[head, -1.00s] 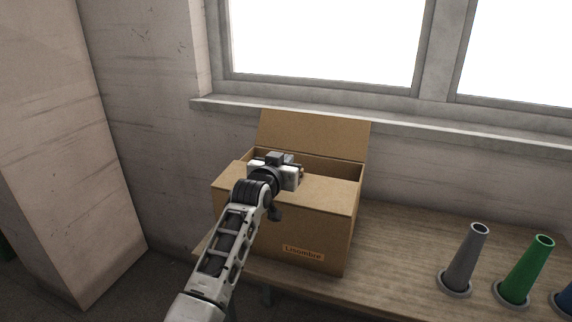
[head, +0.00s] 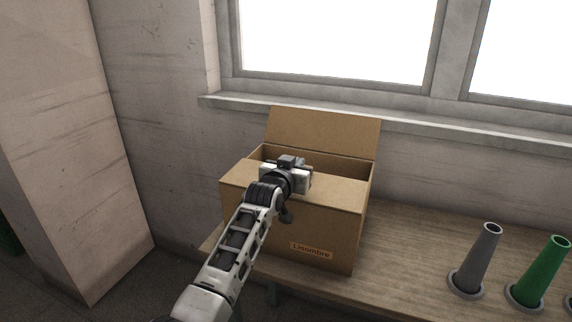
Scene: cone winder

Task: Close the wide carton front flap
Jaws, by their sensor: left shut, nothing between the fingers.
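The wide carton (head: 330,238), brown with a "Lisombre" label, stands on the wooden bench. Its front flap (head: 335,193) lies roughly level over the front part of the opening. Its back flap (head: 325,132) stands up, leaning toward the window wall. A dark gap of the opening shows between the two flaps. My left gripper (head: 303,177) is shut and empty, over the front flap near its inner edge. It hides part of the flap, and I cannot tell whether it touches. My right gripper is not in view.
A grey cone (head: 481,257) and a green cone (head: 541,270) stand in round holders on the bench (head: 410,245) at right. The window sill (head: 430,133) runs close behind the carton. A pale pillar (head: 75,150) stands at left. Bench between carton and cones is clear.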

